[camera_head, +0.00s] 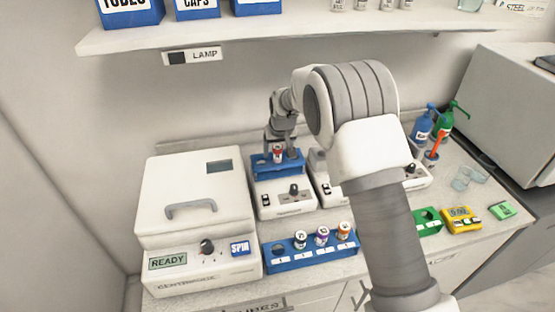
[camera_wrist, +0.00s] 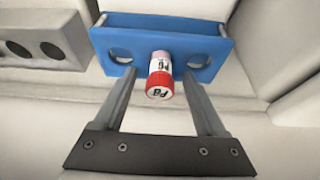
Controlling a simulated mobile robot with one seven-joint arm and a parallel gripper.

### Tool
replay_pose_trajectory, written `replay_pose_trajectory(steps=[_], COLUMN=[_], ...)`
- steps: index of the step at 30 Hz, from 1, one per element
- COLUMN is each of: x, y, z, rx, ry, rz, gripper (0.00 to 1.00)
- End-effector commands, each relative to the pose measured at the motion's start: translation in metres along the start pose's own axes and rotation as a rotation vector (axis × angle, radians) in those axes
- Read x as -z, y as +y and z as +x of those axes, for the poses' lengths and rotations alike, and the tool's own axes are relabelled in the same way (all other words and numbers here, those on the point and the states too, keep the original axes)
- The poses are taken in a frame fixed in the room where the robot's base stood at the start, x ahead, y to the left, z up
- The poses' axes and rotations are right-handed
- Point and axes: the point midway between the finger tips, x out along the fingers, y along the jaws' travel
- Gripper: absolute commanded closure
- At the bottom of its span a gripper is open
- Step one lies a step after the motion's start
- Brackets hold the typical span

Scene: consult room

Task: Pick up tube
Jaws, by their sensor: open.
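A tube with a red cap marked "Pd" (camera_wrist: 160,80) stands in the middle hole of a blue rack (camera_wrist: 215,48) in the wrist view. The holes on either side of it are empty. In the head view the red tube (camera_head: 278,154) sits in the blue rack (camera_head: 262,172) on top of a white device. My gripper (camera_wrist: 160,92) is open, with one finger on each side of the tube; I cannot tell whether they touch it. In the head view my gripper (camera_head: 280,148) is above the rack and partly hides it.
A white centrifuge (camera_head: 185,195) stands to the left. A blue front rack (camera_head: 295,262) holds several capped tubes. My arm hides part of the counter. A green rack (camera_head: 428,221), a yellow device (camera_head: 462,219) and bottles (camera_head: 443,122) stand at right. A shelf (camera_head: 240,35) hangs above.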

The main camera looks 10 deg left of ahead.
Motion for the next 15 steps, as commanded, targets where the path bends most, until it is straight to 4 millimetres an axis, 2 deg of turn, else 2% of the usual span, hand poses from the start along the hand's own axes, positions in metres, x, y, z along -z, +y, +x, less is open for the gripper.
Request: replay_pose_trajectory(steps=[3, 15], x=[0.0001, 0.0001], y=[0.0000, -0.0001], z=[-0.0002, -0.0005], rx=[0.000, 0.000], ry=[0.000, 0.000], rz=[0.000, 0.000], gripper=[0.27, 0.98])
